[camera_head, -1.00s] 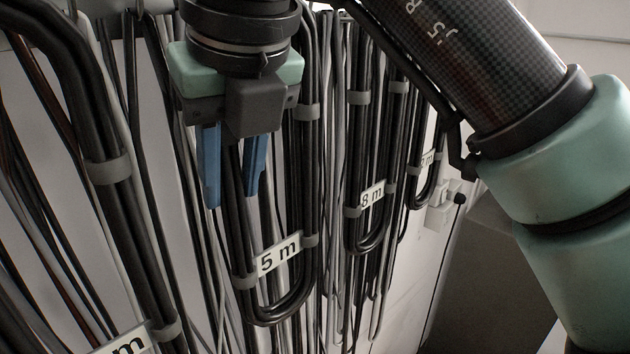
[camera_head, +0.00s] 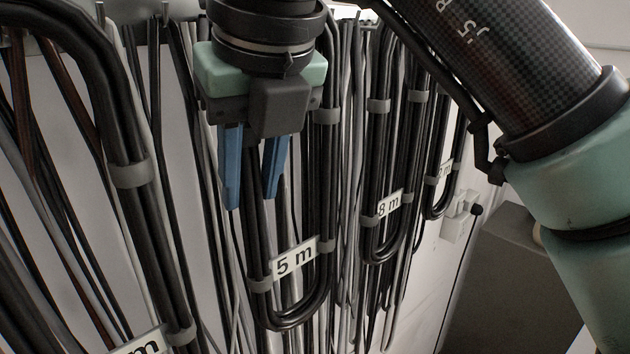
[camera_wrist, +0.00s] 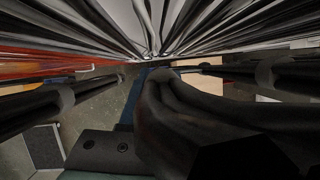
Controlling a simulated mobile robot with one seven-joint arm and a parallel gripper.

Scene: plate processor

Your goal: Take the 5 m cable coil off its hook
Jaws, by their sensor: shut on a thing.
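The 5 m cable coil is a long loop of black cables with grey clips and a white "5 m" label (camera_head: 295,258), hanging low in the middle of the head view. My gripper (camera_head: 252,200), with blue fingers, points down over the coil's left strands. The strands pass between the fingers, and the gripper is shut on them. In the wrist view a thick black cable bundle (camera_wrist: 190,110) fills the middle, close to the camera. The coil's top and its hook are hidden behind my gripper and wrist.
The 8 m coil (camera_head: 389,207) and a shorter coil (camera_head: 441,180) hang close on the right. A thick black coil (camera_head: 130,175) hangs on the left. Many loose thin cables hang around them. A white wall socket (camera_head: 458,218) is farther right.

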